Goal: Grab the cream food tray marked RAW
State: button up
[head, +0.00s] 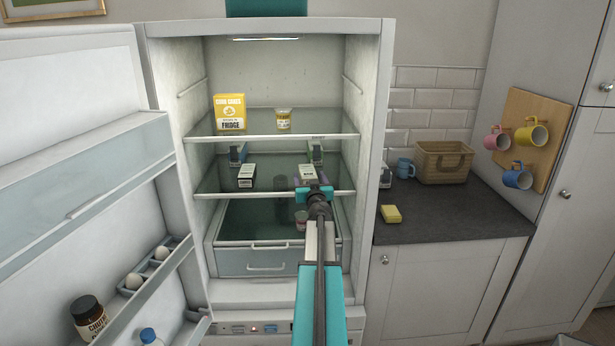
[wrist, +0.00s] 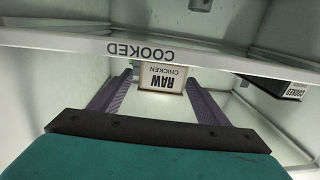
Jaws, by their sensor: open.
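The cream food tray marked RAW CHICKEN (wrist: 162,77) shows its label upside down in the wrist view, between and beyond my gripper's two purple fingers. In the head view the tray (head: 307,172) is on the fridge's middle shelf, partly hidden by my gripper. My gripper (head: 311,182) is open at the front of that shelf; in the wrist view its fingers (wrist: 159,80) lie to either side of the tray, and I cannot tell whether they touch it. A dark tray with a white label reading COOKED (wrist: 292,91) stands apart to one side, left in the head view (head: 246,176).
The shelf edge marked COOKED (wrist: 140,50) crosses the wrist view close to my fingers. The upper shelf holds a yellow box (head: 229,112) and a jar (head: 283,120). A drawer (head: 268,262) is below. The open fridge door (head: 80,150) is at left.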

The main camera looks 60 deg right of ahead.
aim_at(308, 174)
jog(key=shift+p+x, duration=0.5)
jog(key=shift+x, duration=1)
jog(key=c, duration=1.4)
